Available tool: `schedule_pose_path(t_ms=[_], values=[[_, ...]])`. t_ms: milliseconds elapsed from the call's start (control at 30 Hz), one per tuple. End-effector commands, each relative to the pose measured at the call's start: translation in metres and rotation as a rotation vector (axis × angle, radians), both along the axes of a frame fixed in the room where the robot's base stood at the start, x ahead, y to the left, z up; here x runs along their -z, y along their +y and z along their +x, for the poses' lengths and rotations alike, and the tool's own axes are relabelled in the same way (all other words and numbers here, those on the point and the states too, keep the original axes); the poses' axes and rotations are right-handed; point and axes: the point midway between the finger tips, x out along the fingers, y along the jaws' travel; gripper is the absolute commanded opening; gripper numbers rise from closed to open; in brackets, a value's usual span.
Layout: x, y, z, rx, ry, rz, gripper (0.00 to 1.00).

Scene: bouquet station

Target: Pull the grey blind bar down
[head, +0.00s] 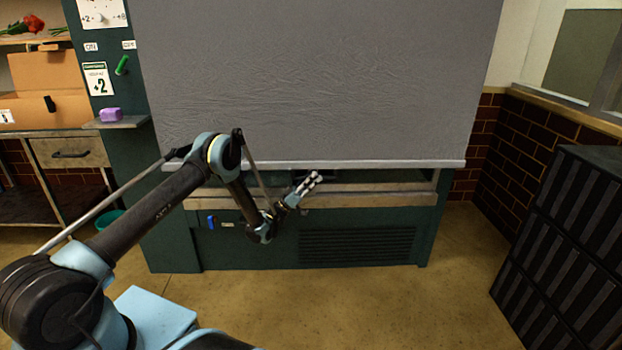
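The grey blind (330,80) hangs down over most of the green cabinet's front. The grey blind bar (400,164) runs level along its lower edge, just above a wooden ledge. My gripper (315,177) is near the middle of the bar, a little below it in the picture, pointing up and right. Its fingers look close together, but they are too small to tell whether there is a gap. I cannot tell whether it touches the bar. My arm hides part of the bar's left side.
The wooden ledge (385,187) and a vented green panel (357,247) lie below the blind. A small shelf (125,122) with a purple object (111,115) juts out at left. Black drawer units (570,240) stand at right. The floor in front is clear.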

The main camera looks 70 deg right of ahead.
Motion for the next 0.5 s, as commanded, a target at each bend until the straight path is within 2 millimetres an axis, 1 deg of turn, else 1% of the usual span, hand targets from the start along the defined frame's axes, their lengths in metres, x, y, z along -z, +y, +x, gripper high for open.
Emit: schedule_pose_path(t_ms=[133,267,367,500], values=[[0.001,0.001,0.001,0.001,0.000,-0.001,0.36],[0.008,0.004,0.010,-0.002,0.001,0.000,0.36],[0.009,0.012,0.023,-0.003,0.002,0.001,0.36],[0.009,0.028,0.046,-0.002,0.002,0.000,0.36]])
